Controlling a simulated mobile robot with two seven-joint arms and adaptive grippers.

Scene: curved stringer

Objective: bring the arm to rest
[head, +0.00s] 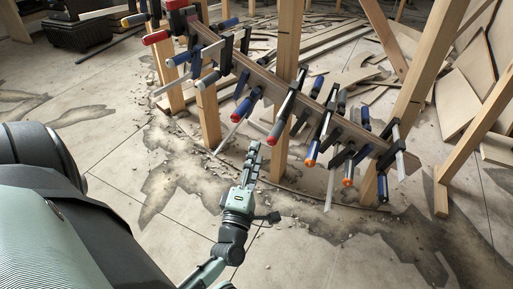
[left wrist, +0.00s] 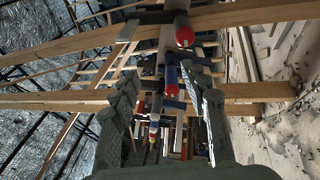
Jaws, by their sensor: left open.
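My left gripper (head: 251,165) is in the lower middle of the head view, pointing up the picture toward the clamped stringer. Its fingers are spread in the left wrist view (left wrist: 165,105), with no object visibly gripped. The curved stringer (head: 262,82) slopes from upper left to lower right across wooden posts (head: 288,45). Many bar clamps with red, blue and orange handles line it, such as a red-tipped clamp (head: 278,130). In the left wrist view, clamps (left wrist: 171,80) show between the fingers, beyond them; the exact gap is unclear. My right gripper is out of view.
An upright post (head: 420,75) and a leaning timber (head: 478,130) stand at the right. Boards (head: 458,105) lean behind them. A black case (head: 80,30) sits at upper left. The cracked floor (head: 130,215) around the gripper holds only small debris.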

